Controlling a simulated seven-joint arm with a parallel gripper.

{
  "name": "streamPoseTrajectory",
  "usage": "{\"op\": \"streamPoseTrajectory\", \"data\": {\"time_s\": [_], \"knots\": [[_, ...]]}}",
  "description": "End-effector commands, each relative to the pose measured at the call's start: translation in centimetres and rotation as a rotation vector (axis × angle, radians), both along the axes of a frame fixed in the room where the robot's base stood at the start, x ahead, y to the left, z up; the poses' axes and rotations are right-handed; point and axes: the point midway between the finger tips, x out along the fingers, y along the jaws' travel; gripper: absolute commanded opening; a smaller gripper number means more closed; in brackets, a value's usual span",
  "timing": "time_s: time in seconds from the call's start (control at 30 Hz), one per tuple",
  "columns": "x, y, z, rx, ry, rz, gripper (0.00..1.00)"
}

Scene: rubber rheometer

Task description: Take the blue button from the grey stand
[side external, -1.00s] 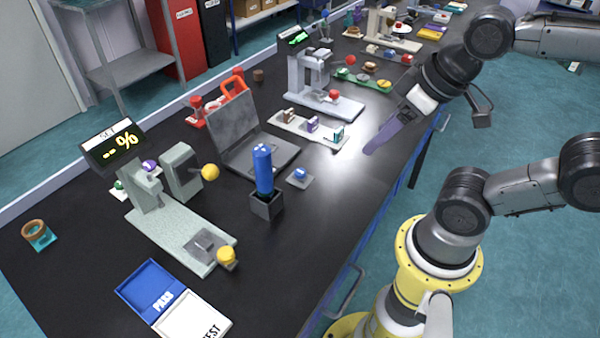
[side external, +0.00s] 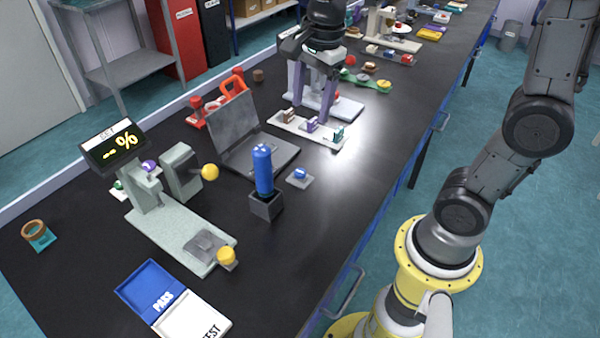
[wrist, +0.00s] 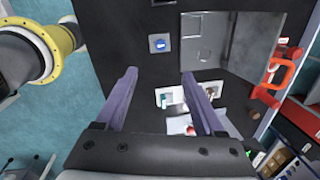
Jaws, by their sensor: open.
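The blue button (side external: 300,173) sits on a small flat grey stand (side external: 303,183) on the black bench, just right of a tall blue cylinder. In the wrist view the blue button (wrist: 160,44) lies beyond my fingertips, near the top middle, on its grey square stand (wrist: 152,37). My gripper (side external: 313,110) points down with its two purple fingers apart and empty. It is above the white rack behind the button, well away from the button. In the wrist view both fingers of my gripper (wrist: 159,73) show, with nothing between the tips.
The blue cylinder (side external: 263,168) stands upright in a grey holder (side external: 266,204). The white rack (side external: 281,126) holds several small pieces. The bench right of the button is clear.

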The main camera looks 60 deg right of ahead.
Motion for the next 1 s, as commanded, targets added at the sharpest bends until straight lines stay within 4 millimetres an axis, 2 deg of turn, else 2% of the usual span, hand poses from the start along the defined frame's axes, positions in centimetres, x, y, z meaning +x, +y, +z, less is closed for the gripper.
{"op": "streamPoseTrajectory", "data": {"time_s": [0.03,0.1,0.2,0.37,0.7,1.0], "knots": [[1.1,-0.2,-1.2,0.004,0.039,-0.025,0.70],[2.0,-0.4,-2.5,0.005,0.076,-0.027,0.70],[2.5,-0.5,-4.0,0.006,0.116,-0.030,0.70],[2.5,-0.7,-5.7,0.008,0.142,-0.032,0.70],[2.5,-0.6,-11.7,0.008,0.142,-0.031,0.70],[2.6,-0.7,-13.9,0.007,0.140,-0.031,0.70]]}}
